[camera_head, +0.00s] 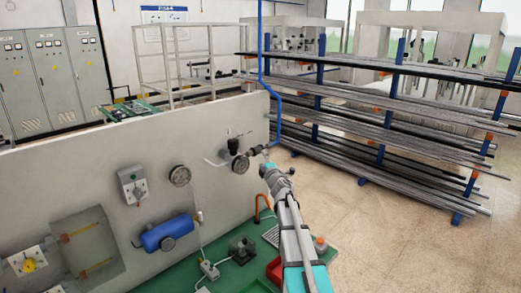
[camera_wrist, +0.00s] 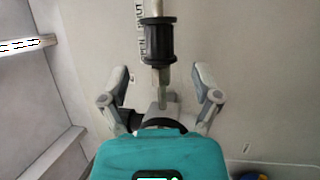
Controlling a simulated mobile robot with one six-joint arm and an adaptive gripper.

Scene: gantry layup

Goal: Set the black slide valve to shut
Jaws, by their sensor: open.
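In the wrist view a black spool-shaped sleeve (camera_wrist: 159,41), which looks like the slide valve, sits around a pale metal pipe. In the head view my gripper (camera_head: 258,150) is close to the wall panel, right of a black fitting (camera_head: 233,146). I cannot tell whether this fitting is the same valve.
A blue pipe (camera_head: 273,110) runs close by my gripper. A rack of long bars (camera_head: 385,125) stands right, with bare floor (camera_head: 400,240) before it.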

